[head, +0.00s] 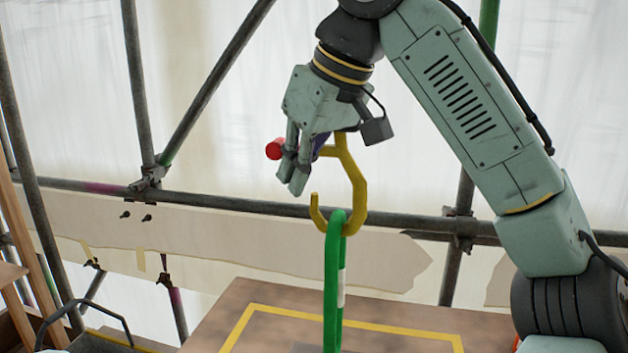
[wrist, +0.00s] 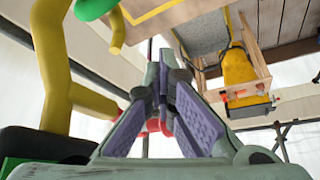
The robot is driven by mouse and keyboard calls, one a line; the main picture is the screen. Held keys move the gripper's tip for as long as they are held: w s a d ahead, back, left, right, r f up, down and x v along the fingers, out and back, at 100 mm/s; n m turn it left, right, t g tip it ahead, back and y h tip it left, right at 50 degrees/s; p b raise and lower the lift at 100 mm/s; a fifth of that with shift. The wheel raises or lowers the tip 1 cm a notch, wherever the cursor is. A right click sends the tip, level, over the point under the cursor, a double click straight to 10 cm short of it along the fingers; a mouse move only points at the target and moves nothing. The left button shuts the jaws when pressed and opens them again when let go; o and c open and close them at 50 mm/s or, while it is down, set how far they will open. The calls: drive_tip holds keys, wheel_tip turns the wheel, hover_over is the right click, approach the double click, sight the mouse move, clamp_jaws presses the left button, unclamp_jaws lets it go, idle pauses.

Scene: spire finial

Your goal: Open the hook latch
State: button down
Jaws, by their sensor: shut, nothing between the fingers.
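The yellow hook (head: 357,185) hangs in the middle of the head view, its tip curling up at the left. It also shows along the left of the wrist view (wrist: 55,65). A green sling (head: 332,280) is looped in its bend. A red knob (head: 274,149) shows just left of my gripper (head: 287,178), which is beside the hook's upper part with its fingers pointing down. In the wrist view my gripper's purple-padded fingers (wrist: 166,73) converge, shut and empty. Red (wrist: 154,125) shows behind them, partly hidden. I cannot tell whether they touch it. The latch itself is largely hidden by the gripper.
A scaffold rail (head: 230,204) runs behind the hook, with pale sheeting beyond. Below is a brown deck with a yellow painted outline (head: 395,329). The wrist view shows a yellow object in a wooden frame (wrist: 240,68). Air left of the gripper looks free.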

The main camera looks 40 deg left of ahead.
drive_tip(key=shift+s+a+r, duration=0.15)
drive_tip(key=shift+s+a+r, duration=0.35)
drive_tip(key=shift+a+r, duration=0.1)
drive_tip(key=shift+a, duration=0.1)
drive_tip(key=shift+w+d+r, duration=0.1)
drive_tip(key=shift+d, duration=0.05)
idle(0.3)
drive_tip(key=shift+w+d+r, duration=0.2)
drive_tip(key=shift+d+r, duration=0.1)
drive_tip(key=shift+d, duration=0.05)
drive_tip(key=shift+d, duration=0.1)
drive_tip(key=shift+w+r, duration=0.1)
drive_tip(key=shift+r, duration=0.25)
drive_tip(key=shift+w+d+r, duration=0.15)
drive_tip(key=shift+d+r, duration=0.05)
drive_tip(key=shift+r, duration=1.15)
drive_tip(key=shift+w+d+r, duration=0.1)
drive_tip(key=shift+d+r, duration=0.1)
drive_tip(key=shift+r, duration=1.15)
drive_tip(key=shift+r, duration=0.1)
